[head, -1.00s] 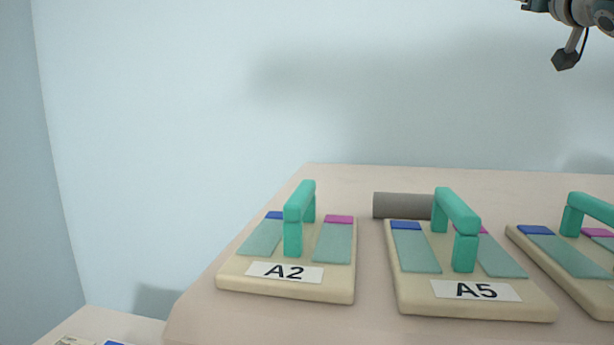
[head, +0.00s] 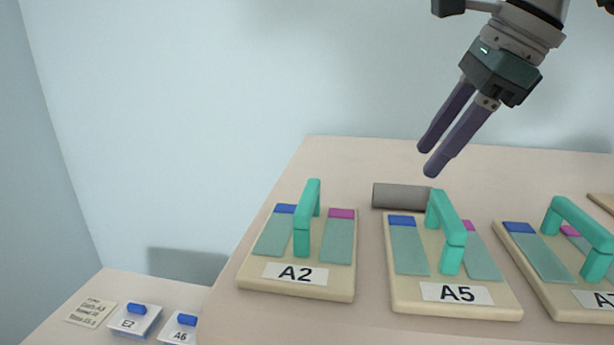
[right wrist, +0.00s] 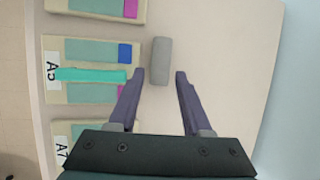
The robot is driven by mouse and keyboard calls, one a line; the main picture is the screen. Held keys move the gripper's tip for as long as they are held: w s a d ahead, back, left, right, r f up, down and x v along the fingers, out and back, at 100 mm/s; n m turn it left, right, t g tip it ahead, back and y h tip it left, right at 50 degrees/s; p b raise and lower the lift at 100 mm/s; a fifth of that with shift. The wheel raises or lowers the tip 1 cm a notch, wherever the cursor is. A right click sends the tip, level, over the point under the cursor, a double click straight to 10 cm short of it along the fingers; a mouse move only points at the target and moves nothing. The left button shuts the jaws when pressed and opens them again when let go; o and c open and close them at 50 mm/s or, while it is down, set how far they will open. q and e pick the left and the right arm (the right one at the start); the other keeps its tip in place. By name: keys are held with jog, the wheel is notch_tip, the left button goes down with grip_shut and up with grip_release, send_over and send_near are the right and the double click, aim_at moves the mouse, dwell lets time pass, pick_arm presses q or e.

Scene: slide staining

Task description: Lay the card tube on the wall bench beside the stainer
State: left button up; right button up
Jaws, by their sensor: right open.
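The card tube is a grey cylinder (head: 400,196) lying on its side on the table, behind the A2 and A5 slide holders. Its right end is partly hidden by the A5 handle in the head view. In the right wrist view the whole tube (right wrist: 161,61) shows, lying just beyond my fingertips. My right gripper (head: 430,160) is open and empty, above and behind the tube's right end. In the right wrist view its two fingers (right wrist: 160,73) point toward the tube, with the left finger nearer to it. My left gripper is not in view. I do not see the stainer.
Slide holders A2 (head: 297,292) and A5 (head: 455,305) stand in front of the tube with raised green handles. Another holder (head: 570,305) is at the right. A lower surface (head: 105,285) at left carries a note and blue-handled pieces. The tabletop behind the tube is clear.

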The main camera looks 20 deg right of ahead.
aim_at(407, 188)
jog(key=shift+x, duration=0.85)
jog(key=p+x, duration=0.3)
jog(key=x, duration=0.1)
jog(key=shift+d+f, duration=0.1)
jog(key=shift+f, duration=0.2)
jog(key=shift+w+f, duration=0.2)
jog(key=shift+f, duration=0.15)
jog(key=shift+c, duration=0.2)
grip_shut()
